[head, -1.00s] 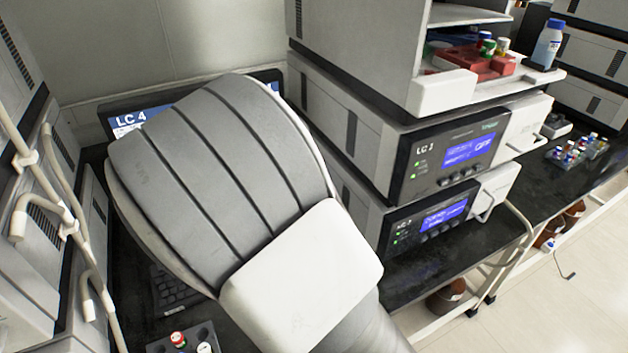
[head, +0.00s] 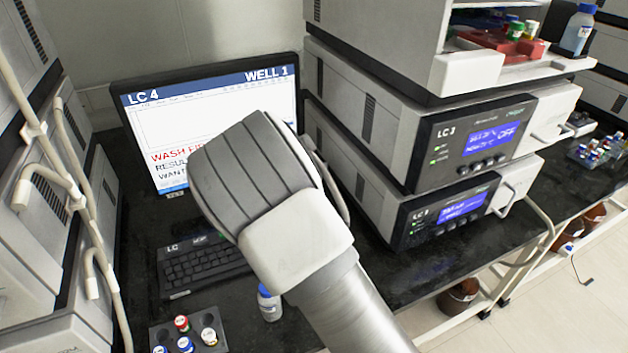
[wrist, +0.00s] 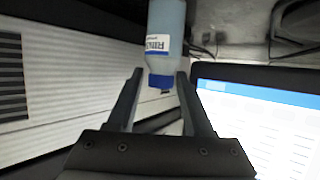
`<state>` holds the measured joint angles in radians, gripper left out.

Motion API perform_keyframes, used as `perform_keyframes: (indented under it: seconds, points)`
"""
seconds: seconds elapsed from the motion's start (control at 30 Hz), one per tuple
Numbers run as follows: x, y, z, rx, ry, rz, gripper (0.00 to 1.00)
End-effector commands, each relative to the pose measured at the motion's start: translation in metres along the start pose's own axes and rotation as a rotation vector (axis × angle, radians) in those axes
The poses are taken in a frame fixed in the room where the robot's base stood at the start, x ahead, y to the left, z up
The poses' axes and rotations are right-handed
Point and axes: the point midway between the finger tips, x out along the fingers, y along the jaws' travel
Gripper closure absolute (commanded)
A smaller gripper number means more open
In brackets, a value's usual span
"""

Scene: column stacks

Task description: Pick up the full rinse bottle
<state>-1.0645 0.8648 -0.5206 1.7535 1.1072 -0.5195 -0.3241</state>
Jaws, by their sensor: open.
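A rinse bottle (wrist: 165,35) with a blue cap and a white label reading RINS shows at the top of the wrist view, its cap towards my gripper. Its far end is cut off by the frame. My gripper (wrist: 160,76) is open, and the cap lies between the two fingertips in the picture; I cannot tell whether they touch it. In the head view, my arm hides the gripper. A blue-capped bottle (head: 269,304) stands on the bench beside my arm, partly hidden. Another blue-capped bottle (head: 578,30) stands on the upper right instrument's ledge.
A monitor (head: 215,95) reading LC 4 and a keyboard (head: 205,263) stand left of my arm. A vial rack (head: 188,335) is at the front. Stacked LC instruments (head: 470,140) rise close on the right, and pale pipes (head: 75,185) run along the left.

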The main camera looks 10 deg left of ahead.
Motion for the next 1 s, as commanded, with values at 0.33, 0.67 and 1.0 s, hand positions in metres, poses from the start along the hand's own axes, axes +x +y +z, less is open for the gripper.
perform_keyframes:
  seconds: [0.33, 0.67, 1.0]
  points:
    - [0.038, -0.001, 0.001, 0.0, 0.0, 0.0, 0.49]
    - [0.037, -0.001, 0.001, 0.0, 0.0, 0.001, 0.72]
    - [0.037, -0.001, 0.0, 0.0, 0.0, 0.001, 0.98]
